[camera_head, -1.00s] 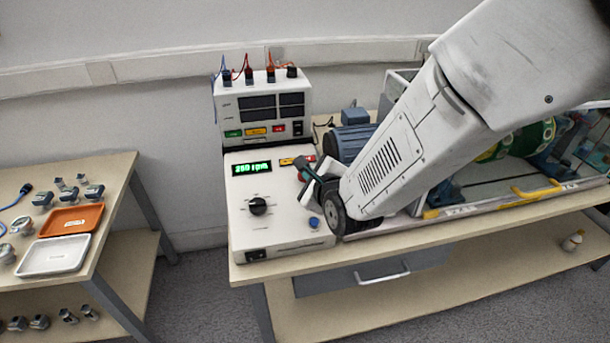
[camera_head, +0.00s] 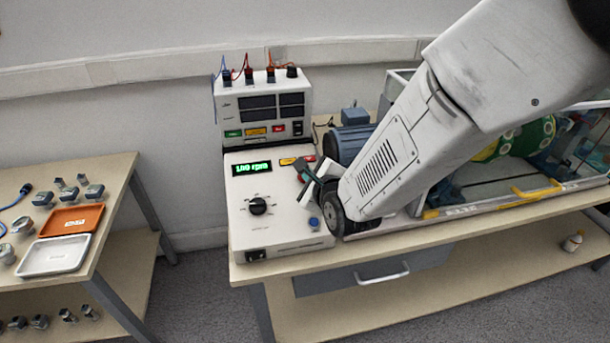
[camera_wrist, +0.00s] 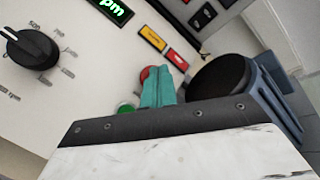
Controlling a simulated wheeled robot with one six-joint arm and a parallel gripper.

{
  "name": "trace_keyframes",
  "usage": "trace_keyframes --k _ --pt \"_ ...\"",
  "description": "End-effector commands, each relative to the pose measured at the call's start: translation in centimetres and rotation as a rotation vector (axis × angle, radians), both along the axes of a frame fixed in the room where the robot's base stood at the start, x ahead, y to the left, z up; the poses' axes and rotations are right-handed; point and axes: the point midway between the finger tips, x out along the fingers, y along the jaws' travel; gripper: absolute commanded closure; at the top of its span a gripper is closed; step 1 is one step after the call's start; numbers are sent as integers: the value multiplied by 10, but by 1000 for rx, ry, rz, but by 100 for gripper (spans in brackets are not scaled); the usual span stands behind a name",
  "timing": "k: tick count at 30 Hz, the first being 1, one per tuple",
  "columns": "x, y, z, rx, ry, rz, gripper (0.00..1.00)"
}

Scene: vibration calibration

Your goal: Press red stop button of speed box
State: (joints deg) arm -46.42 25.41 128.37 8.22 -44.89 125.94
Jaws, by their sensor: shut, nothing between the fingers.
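The speed box (camera_head: 280,234) is white, with a green lit display (camera_head: 252,168) and a black knob (camera_head: 258,206), and stands on the bench. Its red stop button (camera_wrist: 146,74) shows as a red edge in the wrist view, partly hidden behind my gripper (camera_wrist: 161,72). My gripper's teal fingers are shut and empty, with the tips over or against the button. I cannot tell whether they touch it. In the head view my gripper (camera_head: 309,176) is over the right side of the box. The display reads a number near 100 rpm, blurred.
A green button (camera_wrist: 126,108) is close beside my fingers, and a blue button (camera_head: 314,222) is at the box's front right. A meter unit (camera_head: 262,112) stands behind. A motor (camera_head: 349,138) and guarded rig are to the right. A side table (camera_head: 110,220) is at left.

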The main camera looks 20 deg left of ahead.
Motion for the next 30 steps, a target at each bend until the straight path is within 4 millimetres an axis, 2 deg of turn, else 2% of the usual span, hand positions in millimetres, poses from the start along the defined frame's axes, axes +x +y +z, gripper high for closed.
trace_keyframes --k 5,15,24,30 --pt "0 0 0 -1 1 0 100" --pt "-6 -4 13 -1 0 1 100" --pt "-6 -4 14 0 1 1 100" --pt "-11 -7 28 1 0 1 100"
